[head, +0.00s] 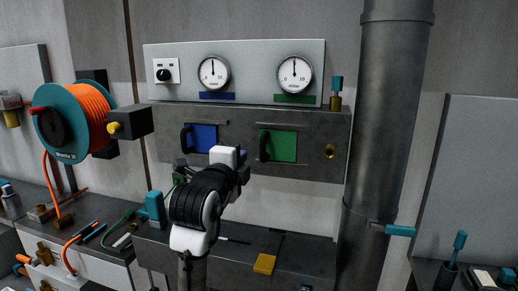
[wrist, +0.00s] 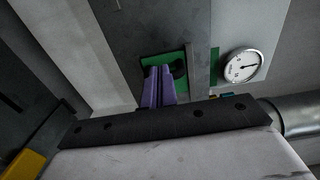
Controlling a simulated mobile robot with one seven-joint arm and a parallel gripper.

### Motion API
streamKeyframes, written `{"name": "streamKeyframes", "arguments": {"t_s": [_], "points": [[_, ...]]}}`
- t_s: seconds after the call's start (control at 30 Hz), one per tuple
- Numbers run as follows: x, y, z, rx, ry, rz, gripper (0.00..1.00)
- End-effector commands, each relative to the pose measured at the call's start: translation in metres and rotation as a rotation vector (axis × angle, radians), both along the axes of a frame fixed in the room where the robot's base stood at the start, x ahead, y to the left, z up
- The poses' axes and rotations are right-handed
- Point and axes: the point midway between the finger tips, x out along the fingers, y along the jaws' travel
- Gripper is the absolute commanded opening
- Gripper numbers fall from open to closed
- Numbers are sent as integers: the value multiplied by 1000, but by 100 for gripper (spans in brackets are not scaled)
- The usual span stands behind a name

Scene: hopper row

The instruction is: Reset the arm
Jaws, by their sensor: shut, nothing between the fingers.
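My arm, white and black, rises from the bottom of the head view in front of the grey hopper box. My gripper (wrist: 159,72) shows in the wrist view as two purple fingers, closed together with nothing between them. In the wrist view the fingertips overlap the green door (wrist: 147,61) and its dark handle (wrist: 179,69); I cannot tell whether they touch. In the head view the green door (head: 284,147) and the blue door (head: 203,138) both look closed. The fingers are mostly hidden by my wrist in that view.
Two gauges (head: 213,72) (head: 295,74) sit on the panel above the doors. A thick grey pipe (head: 388,130) stands at right. An orange hose reel (head: 72,122) is at left. A yellow block (head: 265,264) sits on the low ledge. Small tools lie on the left bench.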

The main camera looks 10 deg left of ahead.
Motion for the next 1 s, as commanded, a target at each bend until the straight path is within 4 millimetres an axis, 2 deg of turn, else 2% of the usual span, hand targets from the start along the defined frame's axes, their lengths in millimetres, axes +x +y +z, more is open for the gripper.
{"name": "streamKeyframes", "arguments": {"t_s": [0.1,0.4,0.47,0.57,0.67,0.77,0.87,0.9,0.97,1.0], "points": [[-6,0,0,0,-1,-1,0],[-7,1,1,-6,-6,2,0],[-10,5,5,-32,-32,14,0],[-26,23,25,-151,-155,63,0],[-62,57,56,-347,-385,126,0],[-121,94,85,-546,-677,163,0],[-192,121,102,-683,-971,148,0],[-222,128,106,-718,-1084,129,0],[-267,133,110,-747,-1246,83,0],[-296,133,110,-751,-1344,44,0]]}}
